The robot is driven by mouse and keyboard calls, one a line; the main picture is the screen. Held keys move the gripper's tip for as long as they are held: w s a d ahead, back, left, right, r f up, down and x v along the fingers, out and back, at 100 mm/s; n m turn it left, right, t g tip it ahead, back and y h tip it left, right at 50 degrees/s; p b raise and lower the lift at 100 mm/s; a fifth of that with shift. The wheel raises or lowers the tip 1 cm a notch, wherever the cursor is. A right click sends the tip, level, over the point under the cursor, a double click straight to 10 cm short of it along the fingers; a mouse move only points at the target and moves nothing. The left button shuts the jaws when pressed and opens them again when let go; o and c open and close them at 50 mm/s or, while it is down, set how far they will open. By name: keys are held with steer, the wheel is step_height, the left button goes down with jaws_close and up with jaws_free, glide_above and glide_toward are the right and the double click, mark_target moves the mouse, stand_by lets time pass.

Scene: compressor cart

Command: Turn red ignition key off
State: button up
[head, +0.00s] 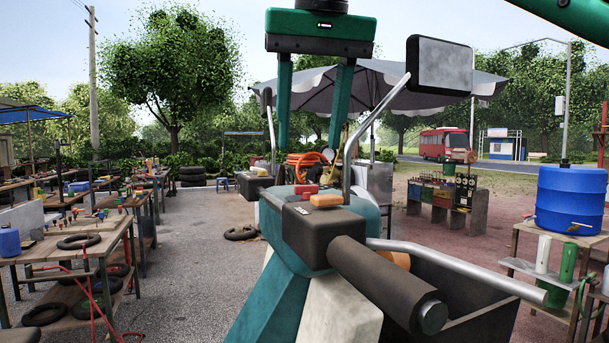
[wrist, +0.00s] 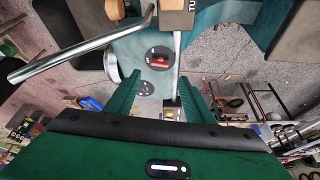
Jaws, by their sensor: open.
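The red ignition key (wrist: 160,62) shows in the wrist view, set in a dark round switch (wrist: 158,54) on the teal panel of the cart (wrist: 140,45). My gripper (wrist: 164,78) is open and empty, its two green fingers spread apart. The key appears just past the fingertips, between their lines, with a gap. In the head view my gripper (head: 311,150) points down behind the cart's dark handlebar housing (head: 325,225). I cannot pick out the key for sure in the head view.
A mirror (head: 440,65) on a metal stem and a dark handlebar grip (head: 385,285) stand near my gripper. A metal lever (wrist: 80,50) crosses the wrist view's left.

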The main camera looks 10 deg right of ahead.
mark_target(307, 195)
steer(key=x, duration=0.7)
steer(key=c, duration=1)
